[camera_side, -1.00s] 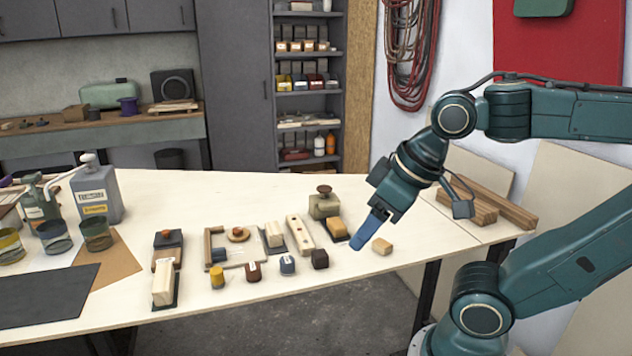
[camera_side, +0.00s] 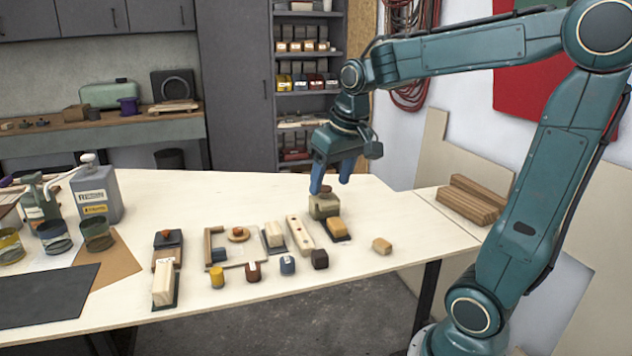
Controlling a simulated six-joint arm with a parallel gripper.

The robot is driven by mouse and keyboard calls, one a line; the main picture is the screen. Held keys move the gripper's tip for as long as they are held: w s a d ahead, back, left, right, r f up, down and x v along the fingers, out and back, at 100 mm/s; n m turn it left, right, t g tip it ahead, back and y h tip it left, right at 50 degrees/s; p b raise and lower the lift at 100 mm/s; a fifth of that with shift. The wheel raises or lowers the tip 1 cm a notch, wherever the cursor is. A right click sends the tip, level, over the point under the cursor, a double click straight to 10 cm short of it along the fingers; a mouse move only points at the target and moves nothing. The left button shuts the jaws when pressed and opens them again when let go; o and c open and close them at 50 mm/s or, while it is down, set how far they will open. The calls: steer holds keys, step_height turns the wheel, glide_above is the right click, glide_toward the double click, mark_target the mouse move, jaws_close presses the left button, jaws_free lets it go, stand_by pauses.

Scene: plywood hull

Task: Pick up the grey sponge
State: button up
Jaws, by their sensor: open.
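I cannot make out a plainly grey sponge. The nearest match is a grey-green block (camera_side: 324,207) with a dark brown knob on top, standing at the back of the work group on the pale table; I cannot tell whether it is the sponge. My gripper (camera_side: 330,188) points down just above this block. Its two blue fingers are spread, with the knob between or behind their tips. Contact cannot be told from this view. A yellowish block on a dark base (camera_side: 338,228) sits just in front.
A small tan block (camera_side: 382,246) lies at the right. A pale long piece with holes (camera_side: 299,235) stands to the left, with several small coloured blocks and pots nearby. Wooden planks (camera_side: 474,199) lie at the right. The table (camera_side: 400,205) is clear right of the grey-green block.

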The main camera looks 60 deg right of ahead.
steer(key=w+d+f+m+g, duration=0.1)
steer(key=w+d+f+m, duration=0.1)
steer(key=d, duration=0.7)
steer(key=w+d+f+m+g, duration=0.1)
steer(key=w+d+f+m, duration=0.1)
steer(key=d+f, duration=0.3)
steer(key=w+d, duration=0.1)
steer(key=d, duration=0.3)
steer(key=shift+w+f, duration=0.25)
steer(key=shift+a, duration=0.1)
glide_above(337, 222)
steer(key=shift+s+a+f, duration=0.15)
steer(key=shift+a+f, duration=0.05)
steer(key=shift+f, duration=1.95)
steer(key=shift+s+a+f, duration=0.1)
steer(key=shift+a+f, duration=0.05)
steer(key=shift+f, duration=2)
steer(key=shift+f, duration=0.1)
steer(key=shift+w+d+f, duration=0.1)
steer(key=shift+d+f, duration=0.05)
steer(key=shift+f, duration=1.1)
steer(key=shift+w+d+f, duration=0.1)
steer(key=shift+f, duration=1.1)
steer(key=c, duration=1.1)
